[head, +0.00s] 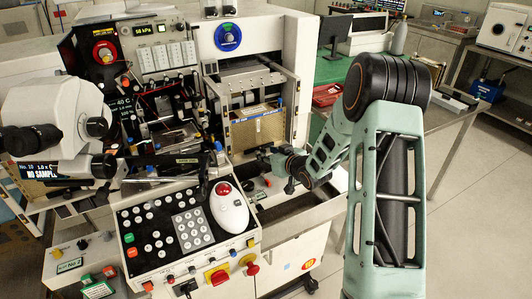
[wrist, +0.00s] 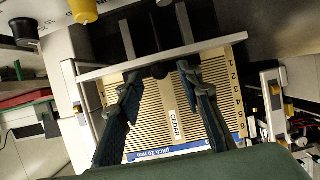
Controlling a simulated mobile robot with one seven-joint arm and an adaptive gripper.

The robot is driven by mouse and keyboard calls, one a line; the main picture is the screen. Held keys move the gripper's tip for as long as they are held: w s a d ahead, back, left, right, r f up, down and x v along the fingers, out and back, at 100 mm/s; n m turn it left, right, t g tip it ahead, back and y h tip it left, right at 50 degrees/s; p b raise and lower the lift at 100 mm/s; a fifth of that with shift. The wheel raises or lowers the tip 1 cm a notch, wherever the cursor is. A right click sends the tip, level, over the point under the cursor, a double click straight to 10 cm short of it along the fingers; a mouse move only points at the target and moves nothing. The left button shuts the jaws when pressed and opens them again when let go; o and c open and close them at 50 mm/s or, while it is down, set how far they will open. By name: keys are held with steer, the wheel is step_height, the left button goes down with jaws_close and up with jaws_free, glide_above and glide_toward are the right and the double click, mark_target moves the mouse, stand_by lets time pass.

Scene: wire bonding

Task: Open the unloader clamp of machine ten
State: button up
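The unloader is on the machine's right side in the head view, holding a tan slotted magazine (head: 258,131). In the wrist view the magazine (wrist: 152,118) carries a "CEDAR" label and a blue lower edge. A light grey bar (wrist: 222,41), apparently the clamp, crosses its upper end, with two grey rods behind it. A small dark knob (wrist: 160,71) sits at the bar's middle. My gripper (wrist: 158,73) is open, fingers apart over the magazine, with the knob between the fingertips; contact is unclear. In the head view my gripper (head: 266,156) is beside the magazine's lower front, its fingers small and partly hidden.
A control panel (head: 185,225) with a white mouse-like controller (head: 229,207) stands left of my arm. A microscope (head: 62,115) is at far left. A yellow knob (wrist: 83,10) and a black knob (wrist: 25,30) are near the wrist view's top left. Floor at right is clear.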

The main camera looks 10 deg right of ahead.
steer(key=shift+w+a+f, duration=0.2)
steer(key=shift+w+f, duration=0.1)
steer(key=shift+w, duration=0.25)
jaws_close()
steer(key=shift+s+d+b, duration=0.2)
steer(key=shift+s+d, duration=0.15)
steer(key=shift+s, duration=0.6)
steer(key=shift+s+d+b, duration=0.15)
steer(key=shift+s+d, duration=0.15)
steer(key=shift+s, duration=0.6)
jaws_free()
steer(key=shift+s+r, duration=0.1)
